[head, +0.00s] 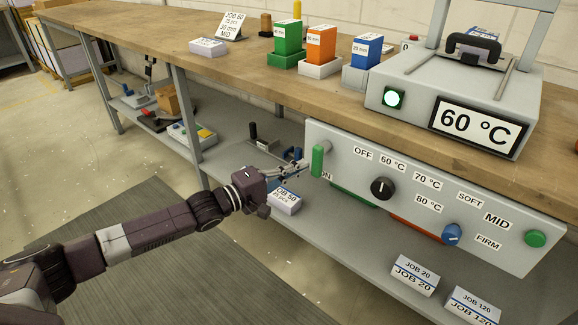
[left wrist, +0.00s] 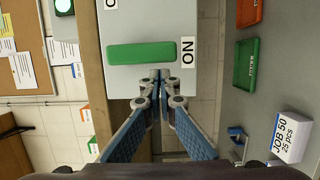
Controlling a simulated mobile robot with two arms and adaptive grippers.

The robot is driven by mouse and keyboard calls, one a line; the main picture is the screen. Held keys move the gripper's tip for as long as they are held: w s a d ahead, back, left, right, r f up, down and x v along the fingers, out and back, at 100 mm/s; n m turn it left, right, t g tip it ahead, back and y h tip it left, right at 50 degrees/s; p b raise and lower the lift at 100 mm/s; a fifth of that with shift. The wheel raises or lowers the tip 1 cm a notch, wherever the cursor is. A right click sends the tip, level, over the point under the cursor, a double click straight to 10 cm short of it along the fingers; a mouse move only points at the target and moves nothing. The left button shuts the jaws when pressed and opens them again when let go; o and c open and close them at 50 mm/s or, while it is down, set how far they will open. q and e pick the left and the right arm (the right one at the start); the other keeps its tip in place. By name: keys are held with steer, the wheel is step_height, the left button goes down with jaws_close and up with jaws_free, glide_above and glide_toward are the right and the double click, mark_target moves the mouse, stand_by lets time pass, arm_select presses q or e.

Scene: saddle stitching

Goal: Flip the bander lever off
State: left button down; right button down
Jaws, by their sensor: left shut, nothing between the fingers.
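The bander lever (head: 318,160) is a green upright handle at the left end of the grey control panel (head: 345,140). The OFF label (head: 363,152) is to its upper right and the ON label (head: 326,176) is by its lower end. In the left wrist view the lever (left wrist: 142,54) lies across the picture, with the ON label (left wrist: 188,52) at its right end. My left gripper (head: 302,168) is shut and empty, just left of the lever. Its fingertips (left wrist: 160,78) are at the panel's edge beside the lever; contact is unclear. My right gripper is not in view.
The bander (head: 455,75) on the bench shows 60 °C, with a lit green lamp (head: 394,98). The panel also has a black knob (head: 382,188), a blue knob (head: 452,233) and a green button (head: 535,238). A JOB 50 box (head: 285,203) sits on the shelf below my gripper.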

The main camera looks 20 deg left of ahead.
arm_select(q)
steer(key=shift+d, duration=0.25)
